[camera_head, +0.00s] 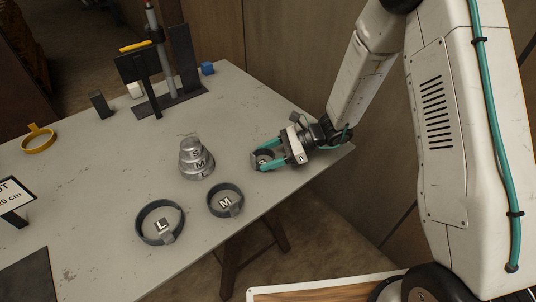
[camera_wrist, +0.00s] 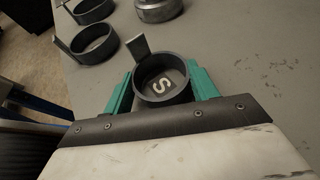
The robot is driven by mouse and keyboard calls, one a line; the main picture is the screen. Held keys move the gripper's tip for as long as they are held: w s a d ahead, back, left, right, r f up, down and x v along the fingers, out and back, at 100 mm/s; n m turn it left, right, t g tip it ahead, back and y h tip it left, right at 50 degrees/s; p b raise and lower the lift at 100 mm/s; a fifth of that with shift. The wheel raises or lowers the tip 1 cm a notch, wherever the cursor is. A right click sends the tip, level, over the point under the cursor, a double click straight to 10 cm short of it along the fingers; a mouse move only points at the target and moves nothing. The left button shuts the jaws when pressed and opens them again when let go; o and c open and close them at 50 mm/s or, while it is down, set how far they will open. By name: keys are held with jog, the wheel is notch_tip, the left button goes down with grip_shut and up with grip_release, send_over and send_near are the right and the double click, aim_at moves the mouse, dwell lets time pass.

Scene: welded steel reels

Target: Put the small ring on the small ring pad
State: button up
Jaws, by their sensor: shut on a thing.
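My gripper (camera_head: 257,161) is near the right edge of the grey table, its teal fingers shut on the small ring (camera_wrist: 163,99). The ring is dark grey, with a tab standing at its far side in the wrist view. A white S (camera_wrist: 160,87) shows inside the ring; I cannot tell whether this is the small ring pad's mark, or whether the ring rests on the surface. In the head view the fingers partly hide the ring. A stepped silver stack (camera_head: 197,165), lettered S, M, L from the top, stands to the gripper's left.
A medium ring (camera_head: 238,206) around an M and a large ring (camera_head: 139,224) around an L lie at the front. A yellow ring (camera_head: 38,147) lies at far left. A post stand (camera_head: 178,102), dark block and small cubes stand behind. The table's centre-left is clear.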

jog(key=shift+f, duration=0.15)
jog(key=o, duration=1.1)
jog(key=shift+d+r, duration=0.3)
jog(key=shift+r, duration=0.05)
jog(key=v, duration=1.1)
jog(key=shift+d, duration=0.15)
